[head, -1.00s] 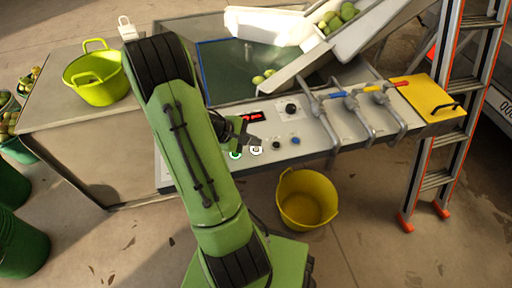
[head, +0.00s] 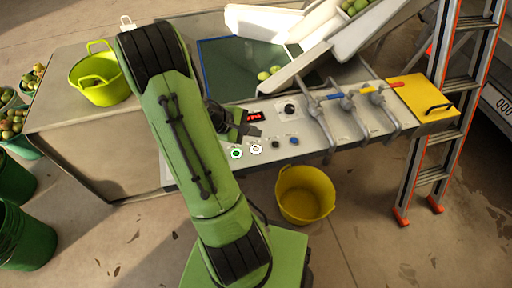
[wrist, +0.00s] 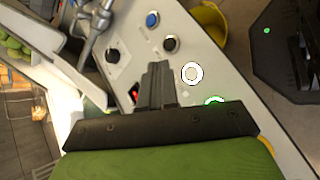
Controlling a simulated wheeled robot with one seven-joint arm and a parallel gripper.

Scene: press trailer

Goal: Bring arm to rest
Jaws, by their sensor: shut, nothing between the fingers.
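My gripper (head: 252,124) is at the end of my green arm, over the left part of the control panel (head: 312,139). Its dark fingers are together with nothing between them; they also show in the wrist view (wrist: 157,84). The fingertips are close to the red display (head: 254,115) and the round buttons. I cannot tell the exact gap to the panel. A green-lit button (head: 236,154) and a white-ringed button (head: 256,149) are below the gripper. My arm is bent and hides part of the panel's left end.
Levers (head: 348,103) stick up from the panel on the right, beside a yellow lid (head: 424,99). A yellow bucket (head: 305,195) stands on the floor before the panel. A lime basket (head: 101,88) sits on the left table. A ladder (head: 450,110) stands at right.

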